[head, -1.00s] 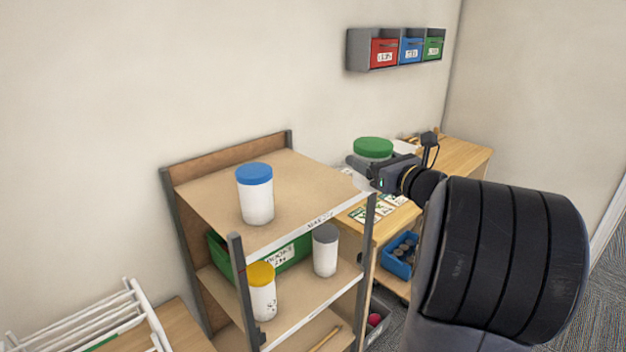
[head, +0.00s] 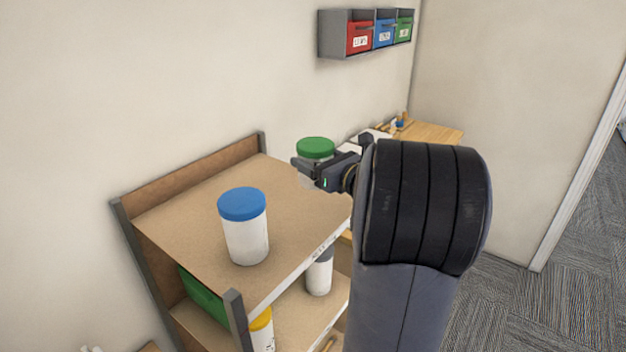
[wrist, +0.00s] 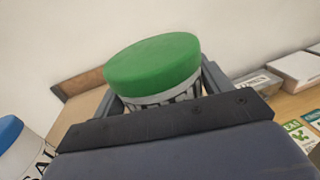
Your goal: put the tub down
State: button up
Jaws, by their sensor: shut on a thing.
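The tub with a green lid (head: 316,148) is held in my gripper (head: 308,170), at the far right end of the shelf unit's top board. In the wrist view the green-lidded tub (wrist: 153,68) sits upright between the two fingers, one on each side; lettering shows on its white wall. Its base is mostly hidden behind the gripper, so I cannot tell whether it touches the board. A white tub with a blue lid (head: 243,225) stands upright on the top board (head: 185,215), nearer and to the left. Its edge also shows in the wrist view (wrist: 15,150).
A tub with a yellow lid (head: 261,328), a grey-lidded tub (head: 319,273) and a green box (head: 203,297) are on the shelf below. A wooden desk (head: 435,134) stands beyond. Red, blue and green bins hang on the wall. Bare board lies between the two upper tubs.

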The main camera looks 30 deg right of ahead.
jog(key=shift+f, duration=2.4)
jog(key=shift+f, duration=0.1)
jog(key=shift+f, duration=0.15)
jog(key=o, duration=1.3)
jog(key=shift+o, duration=0.2)
jog(key=s+d+b, duration=0.1)
jog(key=s+b, duration=0.1)
jog(key=s, duration=1)
jog(key=shift+d+r, duration=0.2)
jog(key=shift+d, duration=0.1)
jog(key=shift+w, duration=0.1)
